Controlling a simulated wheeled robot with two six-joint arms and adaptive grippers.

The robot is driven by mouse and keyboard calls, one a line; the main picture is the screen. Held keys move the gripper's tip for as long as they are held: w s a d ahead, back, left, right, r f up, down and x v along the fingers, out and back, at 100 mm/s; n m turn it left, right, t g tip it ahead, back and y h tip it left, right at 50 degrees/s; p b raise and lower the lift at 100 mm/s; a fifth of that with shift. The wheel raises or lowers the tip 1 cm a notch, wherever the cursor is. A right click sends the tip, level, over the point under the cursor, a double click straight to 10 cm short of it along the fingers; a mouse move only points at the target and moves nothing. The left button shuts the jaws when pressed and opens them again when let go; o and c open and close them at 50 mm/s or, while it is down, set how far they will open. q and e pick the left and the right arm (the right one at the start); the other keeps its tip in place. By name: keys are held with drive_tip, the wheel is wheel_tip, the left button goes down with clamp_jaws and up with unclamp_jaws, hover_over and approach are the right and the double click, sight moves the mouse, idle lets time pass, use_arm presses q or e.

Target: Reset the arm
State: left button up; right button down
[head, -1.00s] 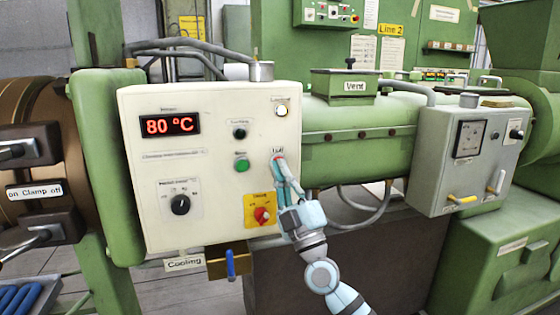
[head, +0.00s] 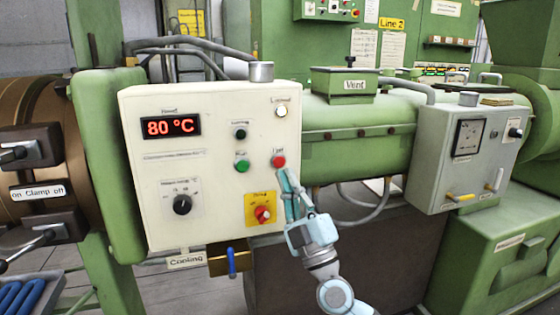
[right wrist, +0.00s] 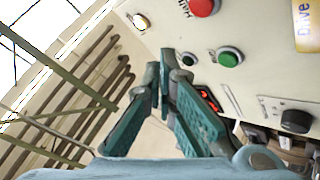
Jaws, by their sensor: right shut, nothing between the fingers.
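My right gripper (head: 286,177) is shut and empty in front of the lower right part of the cream control panel (head: 215,120). Its fingertips are just below the red button (head: 278,161), which shows uncovered. In the right wrist view the closed teal fingers (right wrist: 165,62) point at the panel's edge, with the red button (right wrist: 202,7) and green button (right wrist: 230,57) beyond them. A lit lamp (head: 281,111) is at the panel's upper right, and the display (head: 171,126) reads 80 °C. My left gripper is not in view.
A red knob on a yellow plate (head: 262,213) is close to the left of my right gripper. A grey gauge box (head: 466,150) stands to the right. A blue-handled valve (head: 231,262) hangs below the panel. The green barrel (head: 360,150) runs behind.

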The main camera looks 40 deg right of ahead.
idle(0.6)
drive_tip(key=w+d+f+m+g+h, duration=0.1)
drive_tip(key=w+d+f+m+g, duration=0.15)
drive_tip(key=f, duration=0.55)
drive_tip(key=w+d+f+m+g+h, duration=0.1)
drive_tip(key=w+d+f+g+h, duration=0.2)
drive_tip(key=f, duration=0.6)
drive_tip(key=s+d+f+m+g+y+p, duration=0.1)
drive_tip(key=s+f+g, duration=0.25)
drive_tip(key=f, duration=0.95)
drive_tip(key=s+d+f+m+g+y, duration=0.15)
drive_tip(key=f+g, duration=0.35)
drive_tip(key=f, duration=0.8)
drive_tip(key=s+a+f+m+g+y+p, duration=0.1)
drive_tip(key=s+a+f+g, duration=0.2)
drive_tip(key=s+f, duration=0.7)
drive_tip(key=s+a+f+m+g+y, duration=0.1)
drive_tip(key=s+a+f+g, duration=0.2)
drive_tip(key=s+f, duration=0.7)
drive_tip(key=s+a+f+m+g+y, duration=0.1)
drive_tip(key=s+a+f, duration=0.4)
drive_tip(key=s, duration=0.6)
drive_tip(key=s+a+f+m+g+y, duration=0.1)
drive_tip(key=s+a+f+g, duration=0.3)
drive_tip(key=s, duration=0.7)
wheel_tip(320, 180, down, 2)
drive_tip(key=shift+s+a+g, duration=0.15)
drive_tip(key=shift+a+g, duration=0.15)
drive_tip(key=shift+a, duration=0.55)
